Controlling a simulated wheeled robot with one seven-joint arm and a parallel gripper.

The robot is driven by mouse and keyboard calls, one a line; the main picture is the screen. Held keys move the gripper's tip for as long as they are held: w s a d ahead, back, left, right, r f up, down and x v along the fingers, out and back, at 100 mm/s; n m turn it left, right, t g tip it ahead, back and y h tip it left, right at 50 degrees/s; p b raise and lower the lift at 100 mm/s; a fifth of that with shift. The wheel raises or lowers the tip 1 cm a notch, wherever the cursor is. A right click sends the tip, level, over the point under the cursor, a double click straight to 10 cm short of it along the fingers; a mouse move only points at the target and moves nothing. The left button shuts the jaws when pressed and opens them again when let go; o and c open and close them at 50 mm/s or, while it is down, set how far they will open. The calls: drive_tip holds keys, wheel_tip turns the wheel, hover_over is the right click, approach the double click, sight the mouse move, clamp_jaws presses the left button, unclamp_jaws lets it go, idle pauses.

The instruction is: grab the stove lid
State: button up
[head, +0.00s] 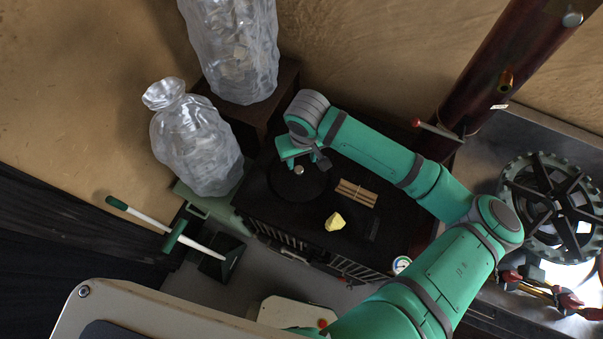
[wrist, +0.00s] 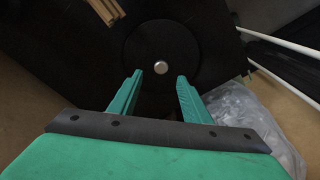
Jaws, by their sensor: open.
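The stove lid (wrist: 186,50) is a flat black disc with a small round metal knob (wrist: 160,68) at its centre. In the head view the lid (head: 303,187) lies on top of the black stove (head: 270,212), near its left end, and the knob shows just beside my gripper. My gripper (wrist: 159,82) is open and empty. In the wrist view its two green fingers point toward the knob, one to each side of its line, with the knob beyond the fingertips. In the head view my gripper (head: 305,163) is above the lid and partly hides its far side.
A bundle of wooden sticks (head: 356,193) and a yellow lump (head: 335,222) lie on the stove top. Clear plastic bags (head: 196,150) stand at the left. A green-handled shovel (head: 180,240) is at the lower left. A dark red pipe (head: 490,75) rises at the right.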

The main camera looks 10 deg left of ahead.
hover_over(300, 169)
drive_tip(key=s, duration=0.1)
wheel_tip(300, 169, down, 5)
drive_tip(key=shift+s+r, duration=0.15)
drive_tip(key=shift+r, duration=0.05)
drive_tip(key=shift+w+a+f, duration=0.1)
drive_tip(key=shift+w+f, duration=0.05)
drive_tip(key=shift+f, duration=0.8)
drive_tip(key=shift+w+d+f, duration=0.1)
drive_tip(key=shift+w+f, duration=0.1)
drive_tip(key=shift+f, duration=0.8)
drive_tip(key=shift+w+a+f, duration=0.1)
drive_tip(key=shift+w+f, duration=0.05)
drive_tip(key=shift+f, duration=0.8)
clamp_jaws()
